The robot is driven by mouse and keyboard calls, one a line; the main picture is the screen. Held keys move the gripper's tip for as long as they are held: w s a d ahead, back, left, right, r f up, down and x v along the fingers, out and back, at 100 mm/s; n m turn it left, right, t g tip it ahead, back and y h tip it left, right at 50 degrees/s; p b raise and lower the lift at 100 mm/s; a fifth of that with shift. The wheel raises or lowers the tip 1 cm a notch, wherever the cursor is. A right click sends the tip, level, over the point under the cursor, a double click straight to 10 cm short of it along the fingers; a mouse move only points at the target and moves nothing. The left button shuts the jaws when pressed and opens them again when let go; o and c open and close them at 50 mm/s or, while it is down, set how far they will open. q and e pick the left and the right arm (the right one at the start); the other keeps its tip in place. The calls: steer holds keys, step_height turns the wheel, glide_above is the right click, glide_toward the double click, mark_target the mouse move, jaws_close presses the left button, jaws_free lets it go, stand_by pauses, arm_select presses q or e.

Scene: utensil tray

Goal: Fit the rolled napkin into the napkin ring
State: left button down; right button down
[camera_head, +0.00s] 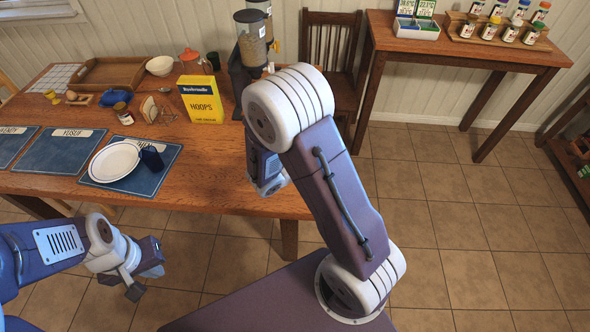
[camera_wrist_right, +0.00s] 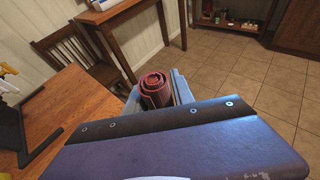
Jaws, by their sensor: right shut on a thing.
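The rolled napkin (camera_wrist_right: 156,88) is a dark red roll with its spiral end facing the right wrist camera. My right gripper (camera_wrist_right: 155,100) is shut on it, with grey-blue finger parts on both sides. In the head view my right arm hides the napkin and the right gripper's fingertips. My left gripper (camera_head: 142,282) is low in front of the table, with its dark fingers apart and nothing seen between them. I cannot pick out the napkin ring for certain in either view.
The wooden table (camera_head: 225,185) holds a white plate (camera_head: 112,160), a dark blue cup (camera_head: 151,158), placemats, a yellow cereal box (camera_head: 201,98), a wooden tray (camera_head: 110,62) and a cereal dispenser (camera_head: 250,40). A chair (camera_head: 330,45) stands behind. Bare tabletop lies right of the plate.

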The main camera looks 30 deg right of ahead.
steer(key=w+f, duration=0.3)
steer(key=w+a+f, duration=0.1)
steer(key=w+f, duration=0.2)
steer(key=w, duration=0.1)
steer(key=w+a+f, duration=0.1)
steer(key=w+f, duration=0.2)
steer(key=f, duration=0.1)
steer(key=shift+w+a+f, duration=0.1)
steer(key=shift+w, duration=0.2)
steer(key=shift+f, duration=0.25)
steer(key=shift+b, duration=0.3)
steer(key=shift+f, duration=0.2)
steer(key=c, duration=1.1)
jaws_free()
